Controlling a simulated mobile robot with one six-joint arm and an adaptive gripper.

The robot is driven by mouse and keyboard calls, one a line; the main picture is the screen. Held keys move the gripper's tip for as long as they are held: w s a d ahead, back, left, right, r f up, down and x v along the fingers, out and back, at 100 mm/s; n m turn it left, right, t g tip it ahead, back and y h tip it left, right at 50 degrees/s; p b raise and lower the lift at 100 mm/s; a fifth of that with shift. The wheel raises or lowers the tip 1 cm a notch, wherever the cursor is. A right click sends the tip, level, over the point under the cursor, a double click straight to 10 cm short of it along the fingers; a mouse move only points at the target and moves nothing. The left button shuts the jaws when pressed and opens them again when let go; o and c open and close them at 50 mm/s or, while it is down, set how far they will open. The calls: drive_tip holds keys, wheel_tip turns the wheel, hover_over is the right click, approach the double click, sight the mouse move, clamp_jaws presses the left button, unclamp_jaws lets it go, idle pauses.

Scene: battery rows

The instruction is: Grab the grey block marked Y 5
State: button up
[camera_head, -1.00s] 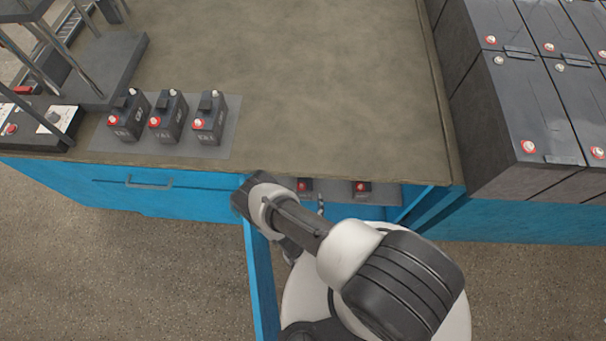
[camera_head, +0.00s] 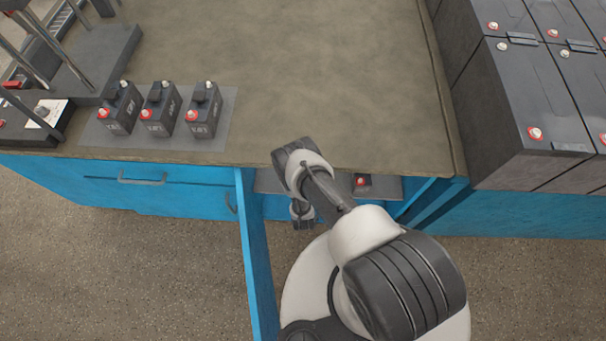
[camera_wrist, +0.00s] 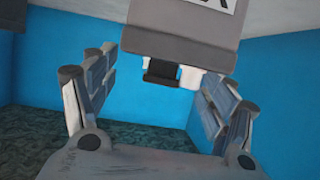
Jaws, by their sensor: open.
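In the wrist view, a grey block (camera_wrist: 183,28) with a black part and a pale part on its near end is ahead, between and just beyond the fingertips. A white label with a dark mark is cut off by the top edge, so I cannot read it. My gripper (camera_wrist: 150,66) is open, with one finger on each side and nothing clasped. In the head view, my wrist is over the open blue cabinet and hides part of its inside. One dark block with a red cap (camera_head: 362,182) shows there to the right; its marking is not readable.
The open blue door (camera_head: 256,255) stands left of my arm. The brown worktop (camera_head: 330,70) overhangs the cabinet. Three dark batteries (camera_head: 160,110) stand on a grey mat at the left. Large batteries (camera_head: 520,105) stand at the right. The middle of the worktop is clear.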

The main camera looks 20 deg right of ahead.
drive_tip(key=shift+x, duration=0.75)
drive_tip(key=shift+s, duration=0.1)
drive_tip(key=shift+c, duration=0.2)
clamp_jaws()
drive_tip(key=shift+r, duration=0.1)
idle(0.4)
